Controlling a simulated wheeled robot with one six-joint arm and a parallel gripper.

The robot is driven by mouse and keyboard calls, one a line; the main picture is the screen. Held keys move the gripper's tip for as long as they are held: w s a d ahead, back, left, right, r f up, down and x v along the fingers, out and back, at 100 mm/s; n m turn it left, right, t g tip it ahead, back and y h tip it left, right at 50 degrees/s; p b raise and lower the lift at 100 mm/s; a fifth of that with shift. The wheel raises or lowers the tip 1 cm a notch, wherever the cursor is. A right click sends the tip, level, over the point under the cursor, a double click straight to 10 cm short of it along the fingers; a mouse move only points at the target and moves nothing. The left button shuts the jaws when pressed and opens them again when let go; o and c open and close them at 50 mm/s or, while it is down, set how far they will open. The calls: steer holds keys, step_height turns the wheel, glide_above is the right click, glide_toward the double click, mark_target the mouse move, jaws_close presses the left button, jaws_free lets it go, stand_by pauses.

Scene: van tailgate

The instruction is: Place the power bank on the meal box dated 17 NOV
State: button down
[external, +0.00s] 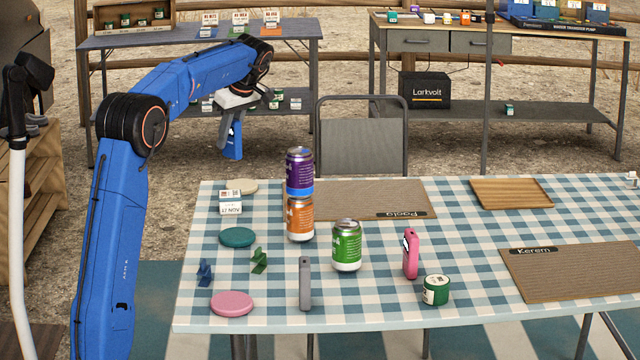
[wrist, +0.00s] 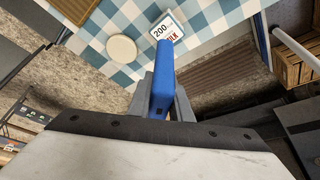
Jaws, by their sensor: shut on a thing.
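My gripper (external: 230,122) is shut on a slim blue slab, which I take for the power bank (external: 234,146). It hangs in the air beyond the table's far left edge. In the wrist view the power bank (wrist: 162,75) stands between the two grey fingers of my gripper (wrist: 162,100). A small white box marked 17 NOV (external: 231,208) is on the checked table at the far left, below and nearer the camera than my gripper. A white box face reading 200 and MILK (wrist: 166,30) shows just beyond the power bank in the wrist view.
A cream disc (external: 243,186) lies right behind the box. A teal disc (external: 237,237) and a green can (external: 346,245) are nearer. A chair (external: 362,140) stands behind the table.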

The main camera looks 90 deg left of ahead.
mark_target(238, 129)
steer(key=shift+s+a, duration=0.1)
steer(key=shift+s, duration=0.4)
steer(key=shift+s+f, duration=0.1)
steer(key=shift+f, duration=4.85)
steer(key=c, duration=1.6)
jaws_free()
steer(key=shift+f, duration=0.15)
steer(key=v, duration=1.2)
steer(key=shift+a, duration=0.15)
